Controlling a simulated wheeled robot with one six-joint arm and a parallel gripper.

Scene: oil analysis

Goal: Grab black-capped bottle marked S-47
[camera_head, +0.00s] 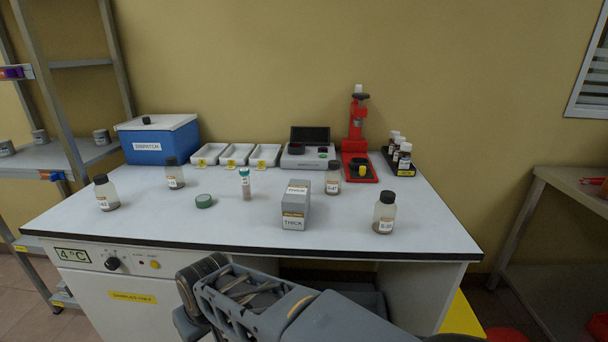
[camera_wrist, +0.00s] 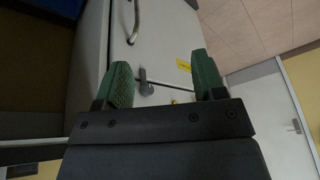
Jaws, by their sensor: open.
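A black-capped bottle (camera_head: 333,179), whose small label seems to read S-47, stands upright on the white table behind and right of the grey THICK box (camera_head: 296,205). Other black-capped bottles stand at the front right (camera_head: 384,213), at the left (camera_head: 106,193) and at the back left (camera_head: 174,174); their labels are hard to read. My gripper (camera_wrist: 165,82) is open and empty in the wrist view, its green fingers apart, with a white cabinet and its handle beyond. No bottle shows there. In the head view my arm is low before the table's front edge, and the fingers cannot be made out.
White trays (camera_head: 237,155), a grey instrument (camera_head: 305,160), a red stand (camera_head: 357,150) and a black rack (camera_head: 400,168) line the back.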

